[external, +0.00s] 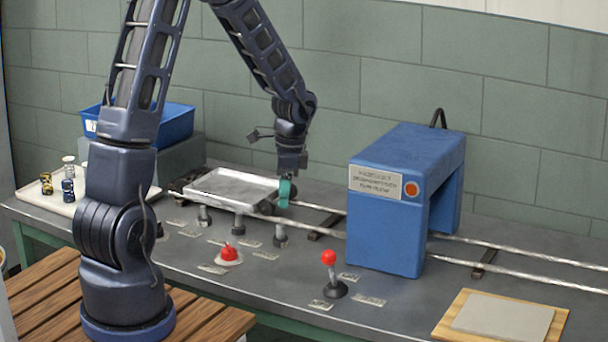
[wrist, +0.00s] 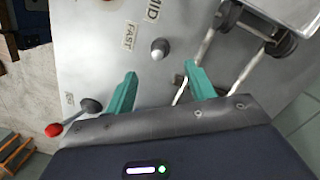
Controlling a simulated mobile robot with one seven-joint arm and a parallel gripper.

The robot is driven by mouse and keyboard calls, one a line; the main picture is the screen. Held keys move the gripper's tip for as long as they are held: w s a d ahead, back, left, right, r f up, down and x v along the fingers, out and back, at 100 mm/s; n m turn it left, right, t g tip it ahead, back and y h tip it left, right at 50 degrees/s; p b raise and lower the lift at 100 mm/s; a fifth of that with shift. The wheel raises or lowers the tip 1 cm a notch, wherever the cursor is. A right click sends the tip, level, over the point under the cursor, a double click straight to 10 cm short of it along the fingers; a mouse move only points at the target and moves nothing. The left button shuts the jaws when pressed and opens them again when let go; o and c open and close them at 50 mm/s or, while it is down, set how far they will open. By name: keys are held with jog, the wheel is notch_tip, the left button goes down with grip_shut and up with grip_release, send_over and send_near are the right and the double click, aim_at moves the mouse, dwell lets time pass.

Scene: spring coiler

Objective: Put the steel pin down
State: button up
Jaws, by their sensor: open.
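A steel pin (wrist: 160,48) with a rounded tip stands on the bench beside the FAST label in the wrist view. It is beyond my fingertips and apart from them. In the external view, several short grey posts stand in a row by the tray; the rightmost (external: 280,235) is below my gripper and looks like the same pin. My gripper (external: 285,192) has teal fingertips and hangs above the bench by the tray's right end. In the wrist view, my gripper (wrist: 161,88) is open, with nothing held between its fingers. I cannot tell how the pin's foot is seated.
A metal tray on a wheeled cart (external: 235,188) sits on rails close left of my gripper. A blue arched machine (external: 385,235) straddles the rails to the right. A red-knobbed lever (external: 329,260) and a red knob (external: 229,254) stand in front. A wooden board (external: 455,325) lies front right.

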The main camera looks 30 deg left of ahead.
jog(key=s+a+r+n+t, duration=0.1)
jog(key=s+a+r+n, duration=0.15)
jog(key=s+r, duration=0.45)
jog(key=s+a+r+n+t, duration=0.2)
jog(key=s+r+n, duration=0.1)
jog(key=r, duration=0.8)
jog(key=s+a+r+n+t, duration=0.1)
jog(key=s+r+n, duration=0.2)
jog(key=s, duration=0.5)
jog(key=s+a+r+n+t+h, duration=0.1)
jog(key=s+r+n, duration=0.2)
jog(key=s+r, duration=0.2)
jog(key=s, duration=0.2)
jog(key=shift+s+a+r, duration=0.25)
jog(key=shift+s+a, duration=0.1)
jog(key=shift+a, duration=0.05)
